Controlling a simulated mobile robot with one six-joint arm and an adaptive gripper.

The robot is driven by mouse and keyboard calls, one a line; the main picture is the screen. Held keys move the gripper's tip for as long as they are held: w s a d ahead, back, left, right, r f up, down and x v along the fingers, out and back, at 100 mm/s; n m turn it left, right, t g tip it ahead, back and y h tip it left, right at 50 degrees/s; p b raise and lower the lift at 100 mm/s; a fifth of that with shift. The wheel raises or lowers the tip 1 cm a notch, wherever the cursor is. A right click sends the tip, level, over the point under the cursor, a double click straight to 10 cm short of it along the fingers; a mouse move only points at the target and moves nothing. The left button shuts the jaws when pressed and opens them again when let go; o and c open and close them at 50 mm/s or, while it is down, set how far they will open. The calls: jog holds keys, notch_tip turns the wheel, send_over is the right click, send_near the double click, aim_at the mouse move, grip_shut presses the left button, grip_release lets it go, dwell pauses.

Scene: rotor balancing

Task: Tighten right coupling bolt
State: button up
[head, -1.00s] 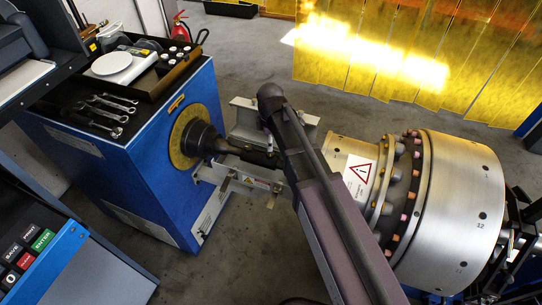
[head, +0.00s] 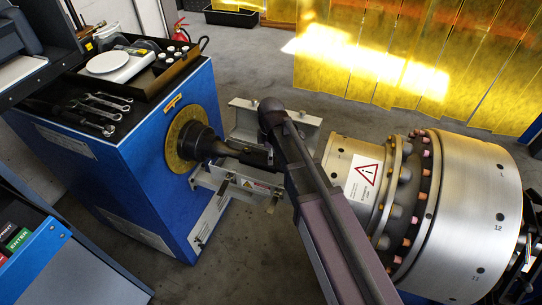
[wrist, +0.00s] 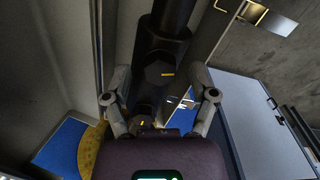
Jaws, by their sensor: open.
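The dark drive shaft (head: 255,156) joins the black coupling (head: 200,142) on the blue machine to the large silver rotor (head: 465,220). In the wrist view the black shaft and its joint (wrist: 162,72) fill the middle, with small yellow marks on the joint. My gripper (wrist: 160,88) is open, its grey fingers on either side of the dark joint and apart from each other. I cannot tell whether they touch it. In the head view my arm hides the gripper and part of the shaft. I cannot make out the right coupling bolt for certain.
The blue machine (head: 150,190) carries a black tray with wrenches (head: 100,108) and a round white scale (head: 108,62). Metal guards (head: 245,118) flank the shaft. A yellow curtain (head: 400,55) hangs behind. Grey floor (head: 255,70) is open at the back.

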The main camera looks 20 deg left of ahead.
grip_shut()
jog(key=shift+s+m, duration=0.1)
jog(key=shift+m, duration=0.4)
jog(key=m, duration=0.9)
jog(key=shift+m, duration=0.4)
jog(key=m, duration=1)
jog(key=shift+m, duration=0.4)
